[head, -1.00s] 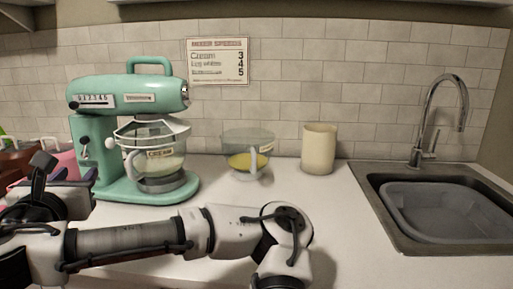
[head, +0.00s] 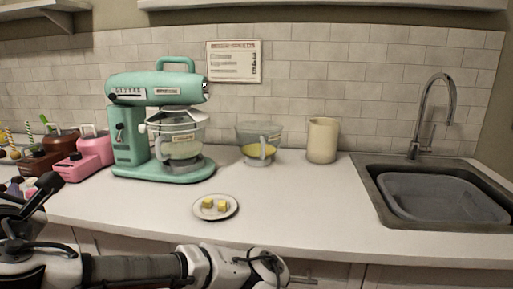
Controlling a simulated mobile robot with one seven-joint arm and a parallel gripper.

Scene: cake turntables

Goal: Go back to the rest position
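My arm stretches along the lower left of the head view, with its elbow bent near the bottom middle. My gripper (head: 40,190) is at the left edge, dark and partly cut off. It is above the counter's front left part, near the pink things. I cannot make out its fingers well enough to say whether it is open or shut. I see nothing clearly held in it.
On the counter (head: 310,210) stand a green mixer (head: 130,145) with a glass bowl (head: 184,145), a jug of yellow liquid (head: 259,152), a beige pitcher (head: 323,140) and a plate (head: 231,209) with yellow cubes. Pink containers (head: 75,168) stand left, a sink (head: 375,208) right.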

